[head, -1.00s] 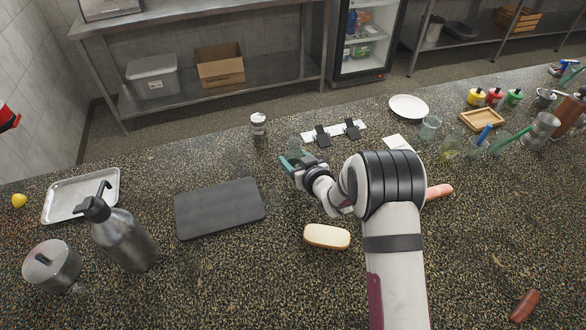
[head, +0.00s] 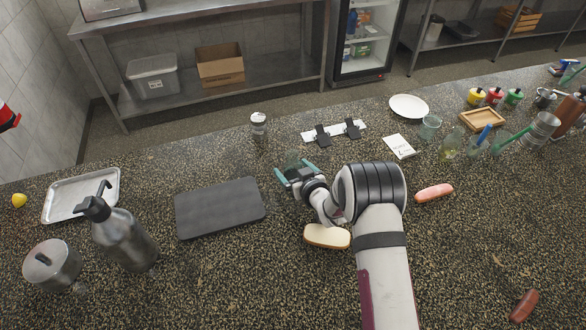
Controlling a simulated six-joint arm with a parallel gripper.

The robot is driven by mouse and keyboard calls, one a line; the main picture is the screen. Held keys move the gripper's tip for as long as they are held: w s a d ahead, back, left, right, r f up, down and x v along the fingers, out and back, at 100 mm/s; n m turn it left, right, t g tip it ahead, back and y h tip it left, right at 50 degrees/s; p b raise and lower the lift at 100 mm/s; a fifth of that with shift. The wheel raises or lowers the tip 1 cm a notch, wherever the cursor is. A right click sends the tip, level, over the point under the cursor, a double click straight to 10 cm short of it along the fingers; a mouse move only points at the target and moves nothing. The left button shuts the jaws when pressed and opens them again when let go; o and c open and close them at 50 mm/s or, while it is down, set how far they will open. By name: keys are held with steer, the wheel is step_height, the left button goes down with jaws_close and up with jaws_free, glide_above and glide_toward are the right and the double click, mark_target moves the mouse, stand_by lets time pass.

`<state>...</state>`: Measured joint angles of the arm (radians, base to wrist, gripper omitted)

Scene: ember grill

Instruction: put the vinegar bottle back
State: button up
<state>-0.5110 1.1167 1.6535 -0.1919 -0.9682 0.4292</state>
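My gripper (head: 297,172) is low over the middle of the counter, right of the dark board. Its teal fingertips are spread apart. A dim, greenish, see-through shape shows by the fingers; I cannot tell whether it is a bottle held there or part of the gripper. No vinegar bottle can be made out for sure. A small glass vessel with yellowish contents (head: 449,147) stands at the right among other glassware, but its kind is unclear.
A dark board (head: 220,208) lies left of my gripper, and a bun (head: 326,236) is partly behind my arm. A white-lidded shaker (head: 258,123), white strip with black clips (head: 334,132), card (head: 399,146) and sausage (head: 434,192) lie around. A steel pump bottle (head: 124,238) stands left.

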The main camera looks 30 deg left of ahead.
steer(key=shift+r, duration=0.15)
steer(key=s+d+r+m+g+h, duration=0.1)
steer(key=s+d+r+m+h, duration=0.25)
steer(key=d, duration=0.65)
steer(key=s+d+r+m+h, duration=0.2)
steer(key=s+d+r, duration=0.25)
steer(key=d, duration=0.45)
steer(key=s+d+r+m+g+h, duration=0.1)
steer(key=s+d+r+m+h, duration=0.3)
steer(key=d, duration=0.6)
steer(key=s+d+r+m+g, duration=0.1)
steer(key=s+r+m+g, duration=0.1)
steer(key=s, duration=0.6)
steer(key=s+d+r+m+g, duration=0.1)
steer(key=s+r+m+g, duration=0.1)
steer(key=s, duration=0.6)
steer(key=s+d+r+m+g+y, duration=0.1)
steer(key=s+r+m+g, duration=0.1)
steer(key=s, duration=0.6)
steer(key=shift+s+d+r+g, duration=0.3)
steer(key=shift+r+g, duration=0.1)
